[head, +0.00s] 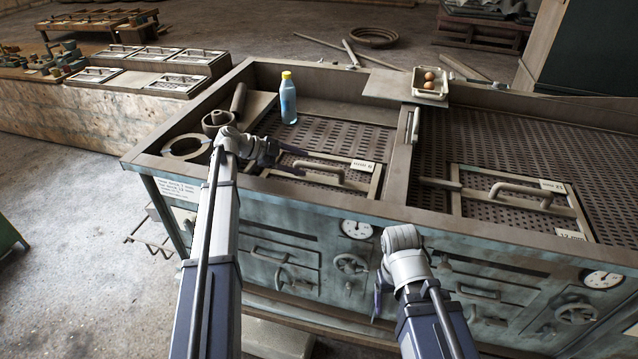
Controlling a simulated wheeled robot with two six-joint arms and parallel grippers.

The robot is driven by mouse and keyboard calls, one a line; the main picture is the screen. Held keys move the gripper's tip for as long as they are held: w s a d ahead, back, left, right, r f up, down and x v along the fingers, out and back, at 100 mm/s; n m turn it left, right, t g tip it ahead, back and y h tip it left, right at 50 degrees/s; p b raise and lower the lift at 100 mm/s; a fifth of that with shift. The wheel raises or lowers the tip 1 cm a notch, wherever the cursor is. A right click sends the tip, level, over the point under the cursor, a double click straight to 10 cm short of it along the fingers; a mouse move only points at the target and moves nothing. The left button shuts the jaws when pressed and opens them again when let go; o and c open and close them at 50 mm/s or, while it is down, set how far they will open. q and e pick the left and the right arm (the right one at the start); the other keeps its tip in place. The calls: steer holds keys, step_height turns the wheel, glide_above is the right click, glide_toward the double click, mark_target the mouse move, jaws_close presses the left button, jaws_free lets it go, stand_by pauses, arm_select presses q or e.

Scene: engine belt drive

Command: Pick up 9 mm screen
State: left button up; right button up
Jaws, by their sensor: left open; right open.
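A framed screen (374,188) with a curved bar handle (335,172) lies in the left bay of the machine; the small tag on its far edge is too small to read surely. A second framed screen (484,210) with a handle (522,190) lies in the right bay; its front tag (570,234) seems to read 12 mm. My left gripper (292,160) is open and empty, just left of the left screen's handle, partly over that screen's left side. Whether it touches is unclear. My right gripper (378,296) is open and empty, low before the machine's front panel.
A blue bottle (288,102) stands behind the left screen. A tray with eggs (430,84) sits on the back ledge. A ring (186,147) and a cylinder (239,97) lie at the left corner. A divider (404,160) separates the bays. Gauges and valve wheels line the front.

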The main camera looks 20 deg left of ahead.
mark_target(314, 166)
arm_select(q)
steer(key=b+x, duration=0.2)
steer(key=x, duration=0.2)
steer(key=shift+w+f, duration=0.2)
steer(key=shift+w+d+f+b, duration=0.1)
steer(key=shift+w+d+b, duration=0.1)
steer(key=shift+d+b, duration=0.15)
steer(key=shift+c, duration=0.3)
jaws_close()
stand_by(0.7)
